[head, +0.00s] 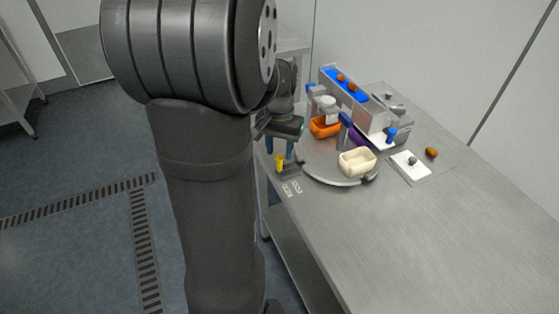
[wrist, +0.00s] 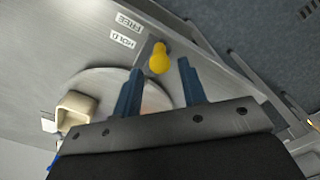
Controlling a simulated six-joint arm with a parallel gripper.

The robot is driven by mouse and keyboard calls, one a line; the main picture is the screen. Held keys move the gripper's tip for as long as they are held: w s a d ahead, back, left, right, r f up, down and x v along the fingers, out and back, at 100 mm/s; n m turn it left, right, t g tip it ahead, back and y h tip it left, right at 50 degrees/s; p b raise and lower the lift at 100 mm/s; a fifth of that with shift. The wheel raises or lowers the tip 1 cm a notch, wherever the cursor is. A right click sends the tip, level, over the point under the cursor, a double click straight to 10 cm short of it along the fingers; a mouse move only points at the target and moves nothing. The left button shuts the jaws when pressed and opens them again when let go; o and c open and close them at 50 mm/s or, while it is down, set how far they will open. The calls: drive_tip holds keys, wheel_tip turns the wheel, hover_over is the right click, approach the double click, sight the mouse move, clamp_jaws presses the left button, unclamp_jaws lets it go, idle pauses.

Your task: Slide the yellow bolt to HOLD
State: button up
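The yellow bolt (head: 280,161) stands at the near left edge of the steel table, beside the round turntable. In the wrist view its yellow knob (wrist: 159,58) shows between and just beyond my two blue fingertips. My gripper (wrist: 161,66) is open, with clear space on each side of the knob; no contact can be seen. In the head view my gripper (head: 280,150) points down over the bolt, partly behind my arm. The HOLD label (wrist: 123,40) lies nearer the knob than the FREE label (wrist: 128,21).
The turntable (head: 328,179) carries a cream bowl (head: 357,162), an orange bowl (head: 324,126) and a purple one, mostly hidden. Behind it stands a chute with a blue bed (head: 362,97) holding brown dates. The table's right side is clear.

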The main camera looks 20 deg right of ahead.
sight(279, 157)
wheel_tip(279, 157, down, 5)
drive_tip(key=shift+f, duration=0.1)
idle(0.3)
